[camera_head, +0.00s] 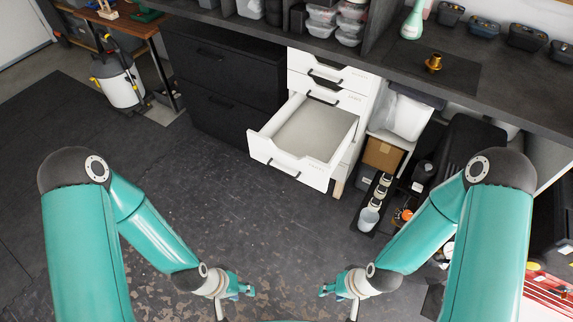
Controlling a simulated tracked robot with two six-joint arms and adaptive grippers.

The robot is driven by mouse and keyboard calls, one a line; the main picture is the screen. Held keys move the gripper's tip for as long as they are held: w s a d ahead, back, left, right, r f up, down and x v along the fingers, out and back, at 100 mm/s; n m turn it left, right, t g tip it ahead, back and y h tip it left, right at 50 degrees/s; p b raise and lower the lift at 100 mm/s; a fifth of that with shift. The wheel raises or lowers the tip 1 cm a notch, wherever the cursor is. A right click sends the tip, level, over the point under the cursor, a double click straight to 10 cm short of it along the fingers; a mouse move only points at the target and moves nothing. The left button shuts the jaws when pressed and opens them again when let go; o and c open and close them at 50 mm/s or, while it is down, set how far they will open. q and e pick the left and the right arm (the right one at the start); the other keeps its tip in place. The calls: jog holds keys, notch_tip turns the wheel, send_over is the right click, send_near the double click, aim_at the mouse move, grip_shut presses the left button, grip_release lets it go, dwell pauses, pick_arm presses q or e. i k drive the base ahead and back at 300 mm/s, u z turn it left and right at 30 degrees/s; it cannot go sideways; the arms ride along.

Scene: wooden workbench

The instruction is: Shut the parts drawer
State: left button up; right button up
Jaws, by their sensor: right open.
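The parts drawer (289,164) is a white drawer pulled well out of a white drawer unit (351,79) under the dark workbench. Its inside looks empty, with a grey bottom, and a dark handle sits on its front. The drawers above it look shut. My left gripper (247,290) and my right gripper (326,290) hang low at the bottom middle, in front of the open drawer and apart from it. The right gripper is open and holds nothing visible. The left gripper's fingers are too small and overlapped to tell their state.
Dark drawers (223,90) stand left of the white unit. A cardboard box (383,154), small cups and other items crowd the floor and shelf to the right. A white sprayer tank (122,88) stands at far left. The floor before the drawer is clear.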

aim_at(306, 141)
jog(key=u, duration=0.05)
jog(key=i, duration=1)
jog(key=z, duration=0.1)
